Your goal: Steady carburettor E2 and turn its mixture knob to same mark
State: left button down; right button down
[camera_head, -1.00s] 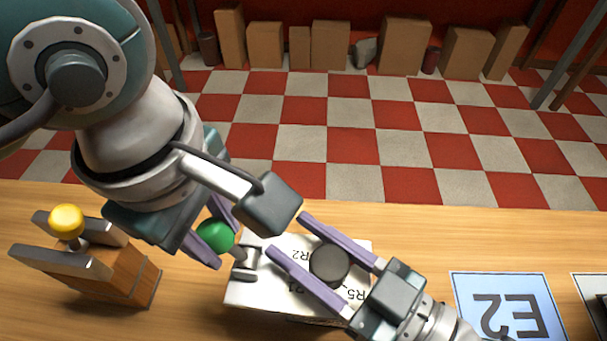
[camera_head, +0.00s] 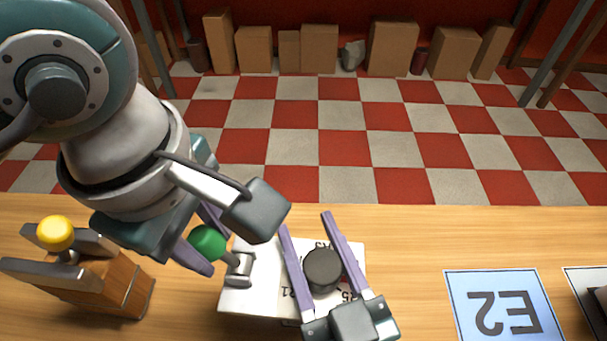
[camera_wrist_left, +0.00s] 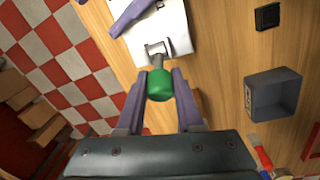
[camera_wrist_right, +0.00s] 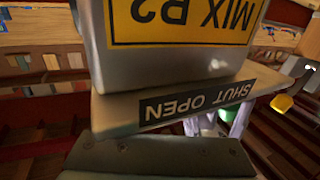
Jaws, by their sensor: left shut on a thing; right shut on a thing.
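The carburettor is a pale box (camera_head: 238,298) on the wooden bench, with a dark round knob (camera_head: 322,268) on top. Printed marks around the knob are partly covered, so its setting cannot be read. My right gripper (camera_head: 305,222) has its purple fingers on either side of this knob, shut on it. A green ball knob (camera_head: 207,243) stands on a small metal lever at the box's left. My left gripper (camera_wrist_left: 158,85) is shut on the green knob. The right wrist view shows a grey body with a yellow MIX label (camera_wrist_right: 180,22) and a SHUT OPEN strip (camera_wrist_right: 197,100); right fingers are hidden there.
A wooden block (camera_head: 110,285) with grey bars and a yellow knob (camera_head: 55,233) stands at the left. A blue card marked E2 (camera_head: 503,305) lies to the right, with another card (camera_head: 588,300) beyond. Bench between box and blue card is clear.

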aim_at(328, 288)
jog(key=shift+d+m+h, duration=0.1)
jog(key=shift+m+h, duration=0.4)
jog(key=shift+h, duration=0.3)
jog(key=shift+c, duration=1.4)
grip_release()
jog(key=shift+s+d, duration=0.25)
jog(key=shift+s, duration=1)
jog(key=shift+s+d, duration=0.2)
jog(key=shift+s, duration=1)
jog(key=shift+s+d, duration=0.25)
jog(key=shift+s, duration=1)
